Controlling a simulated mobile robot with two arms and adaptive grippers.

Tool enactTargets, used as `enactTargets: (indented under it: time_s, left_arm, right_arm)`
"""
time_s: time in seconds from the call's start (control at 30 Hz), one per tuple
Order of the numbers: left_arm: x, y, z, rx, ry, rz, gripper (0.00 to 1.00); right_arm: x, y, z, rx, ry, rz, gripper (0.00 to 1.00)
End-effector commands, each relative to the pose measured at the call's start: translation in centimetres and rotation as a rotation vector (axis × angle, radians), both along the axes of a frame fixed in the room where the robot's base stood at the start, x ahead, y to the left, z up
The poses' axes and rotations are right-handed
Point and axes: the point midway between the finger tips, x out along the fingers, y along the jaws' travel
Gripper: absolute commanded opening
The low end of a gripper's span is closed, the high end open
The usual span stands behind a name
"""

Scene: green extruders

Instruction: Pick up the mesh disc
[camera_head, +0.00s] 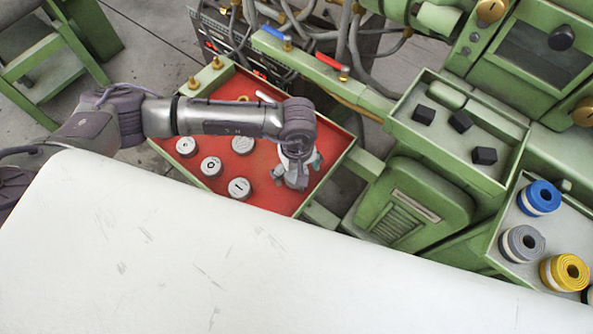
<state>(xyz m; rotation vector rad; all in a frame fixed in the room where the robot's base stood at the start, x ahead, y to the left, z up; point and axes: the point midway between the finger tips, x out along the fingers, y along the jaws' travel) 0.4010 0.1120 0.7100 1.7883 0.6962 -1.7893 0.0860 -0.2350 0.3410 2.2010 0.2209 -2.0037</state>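The red-floored tray (262,197) with a green rim holds several pale round discs. The disc at the upper middle (243,144) has a speckled, mesh-like face. Another disc (186,146) lies to its left, one with a round centre (211,166) lies below left, and one with a slot-like mark (239,188) lies below. My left gripper (292,182) points down over the tray's right part, to the right of the discs. Its fingers are too small and overlapped to tell open from shut. My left arm hides part of the tray behind it. My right gripper is out of view.
A large white surface (200,260) fills the foreground. A green tray (440,150) with black cubes (460,121) stands to the right. Blue, grey and yellow rolls (540,198) sit further right. Levers and cables (345,40) rise behind the red-floored tray.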

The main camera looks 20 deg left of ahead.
Motion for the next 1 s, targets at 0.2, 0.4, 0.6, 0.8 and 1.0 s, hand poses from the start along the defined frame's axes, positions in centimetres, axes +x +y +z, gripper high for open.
enactTargets:
  time_s: [0.2, 0.4, 0.6, 0.8, 1.0]
  left_arm:
    - [0.0, 0.0, 0.0, 0.000, 0.000, 0.000, 0.80]
    - [0.0, 0.0, 0.1, 0.000, 0.000, 0.000, 0.46]
    - [0.0, 0.0, 0.1, -0.001, -0.001, 0.000, 0.22]
    - [0.1, 0.0, 0.2, -0.001, -0.001, 0.000, 0.22]
    - [0.2, 0.0, 1.5, -0.002, -0.003, 0.000, 0.22]
  right_arm:
    - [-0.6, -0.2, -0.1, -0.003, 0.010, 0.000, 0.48]
    - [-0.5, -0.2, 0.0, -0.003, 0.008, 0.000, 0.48]
    - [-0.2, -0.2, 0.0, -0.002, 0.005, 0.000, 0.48]
    - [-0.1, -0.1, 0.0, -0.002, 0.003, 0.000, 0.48]
    - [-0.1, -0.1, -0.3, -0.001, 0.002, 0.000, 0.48]
